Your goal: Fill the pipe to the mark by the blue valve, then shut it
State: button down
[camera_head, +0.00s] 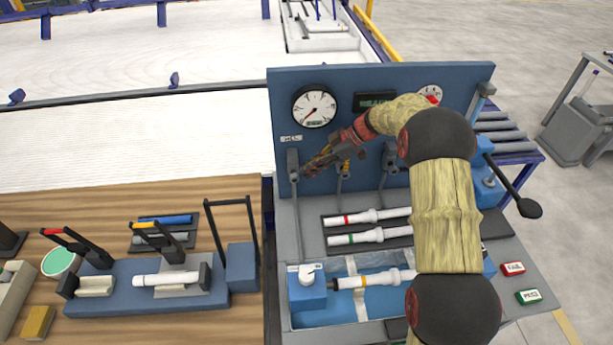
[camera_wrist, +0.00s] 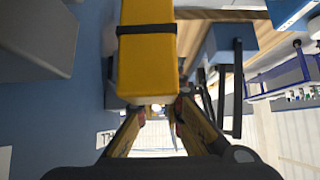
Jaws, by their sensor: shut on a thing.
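My gripper (camera_head: 309,170) reaches left along the blue upright panel, its fingers closed at the left valve (camera_head: 293,160). The fingers hide most of that valve's handle, and its colour does not show clearly. The wrist view shows my fingers (camera_wrist: 157,112) converging on it, with little of the handle visible. A middle valve with a yellow part (camera_head: 345,167) stands just right of my fingertips. A yellow block with a black band (camera_wrist: 147,65) is large in the wrist view. The pipe (camera_head: 378,280), white with a yellow band, lies in the light-blue trough, against a blue end block (camera_head: 306,290).
A round gauge (camera_head: 314,106) sits above the left valve, its needle pointing lower left. A dark display (camera_head: 375,101) is right of it. A grey right valve (camera_head: 390,160) and two banded pipes (camera_head: 370,217) are nearby. The wooden bench (camera_head: 225,192) lies left.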

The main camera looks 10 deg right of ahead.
jog(key=shift+d+f+y+b, duration=0.2)
jog(key=shift+y+b, duration=0.2)
jog(key=shift+b, duration=0.3)
jog(key=c, duration=1.9)
grip_release()
jog(key=v, duration=1.2)
jog(key=shift+c, duration=0.4)
